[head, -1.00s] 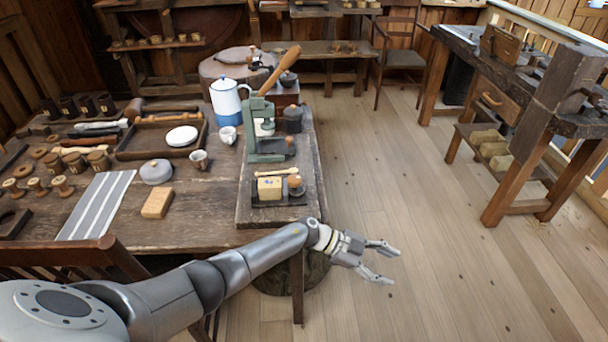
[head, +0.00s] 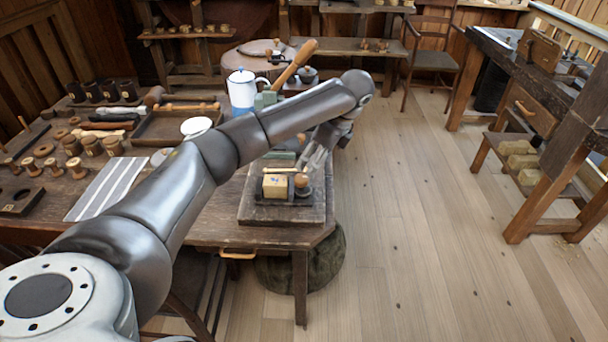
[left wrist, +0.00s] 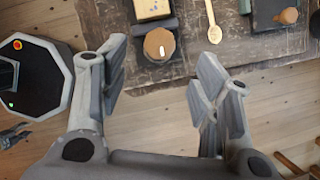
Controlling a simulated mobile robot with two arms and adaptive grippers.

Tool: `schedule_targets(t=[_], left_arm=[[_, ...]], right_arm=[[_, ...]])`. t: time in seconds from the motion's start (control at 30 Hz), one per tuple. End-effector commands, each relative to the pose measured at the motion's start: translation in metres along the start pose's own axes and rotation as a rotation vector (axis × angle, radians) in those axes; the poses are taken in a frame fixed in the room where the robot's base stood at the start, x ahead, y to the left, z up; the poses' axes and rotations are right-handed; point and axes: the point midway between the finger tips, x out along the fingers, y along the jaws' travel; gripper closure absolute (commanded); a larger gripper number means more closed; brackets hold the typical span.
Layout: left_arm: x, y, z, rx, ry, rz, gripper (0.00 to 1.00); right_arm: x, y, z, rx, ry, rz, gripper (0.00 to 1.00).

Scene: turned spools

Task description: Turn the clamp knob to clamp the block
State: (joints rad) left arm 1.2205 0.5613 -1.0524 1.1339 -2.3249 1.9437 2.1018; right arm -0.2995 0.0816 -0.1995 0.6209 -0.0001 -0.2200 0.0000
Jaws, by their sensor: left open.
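The clamp holds a pale yellow wooden block (head: 276,187) on the board at the table's front right corner. Its round brown clamp knob (head: 303,187) is at the block's right. In the left wrist view the knob (left wrist: 159,44) has a white mark, and the block (left wrist: 150,9) is partly cut off at the top. My left gripper (head: 312,160) is above and behind the knob, pointing down. It is open and empty; in the left wrist view the knob appears between its spread fingers, not touched. What seems to be my right gripper (left wrist: 14,136) shows small at the left edge.
A wooden spoon (left wrist: 213,24) lies beside the clamp. A green press with a wooden handle (head: 296,62) stands behind, partly hidden by my arm. A wooden-knobbed tool (left wrist: 286,16) lies beyond the spoon. The floor right of the table is clear.

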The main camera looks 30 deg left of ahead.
Motion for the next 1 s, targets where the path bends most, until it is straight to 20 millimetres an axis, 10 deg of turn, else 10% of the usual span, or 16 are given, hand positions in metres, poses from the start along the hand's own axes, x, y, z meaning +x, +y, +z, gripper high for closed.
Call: schedule_targets(t=[0.4, 0.8, 1.0], left_arm=[[0.070, 0.000, -0.001, 0.002, 0.003, 0.002, 0.43], [0.080, 0.000, -0.001, 0.003, 0.004, 0.000, 0.43], [0.080, 0.000, -0.001, 0.003, 0.004, 0.000, 0.66]], right_arm=[[-0.012, -0.004, 0.000, 0.001, -0.002, -0.005, 0.60], [-0.012, -0.004, 0.000, 0.001, -0.002, -0.005, 0.60], [-0.012, -0.003, 0.000, 0.000, -0.002, -0.003, 0.60]])
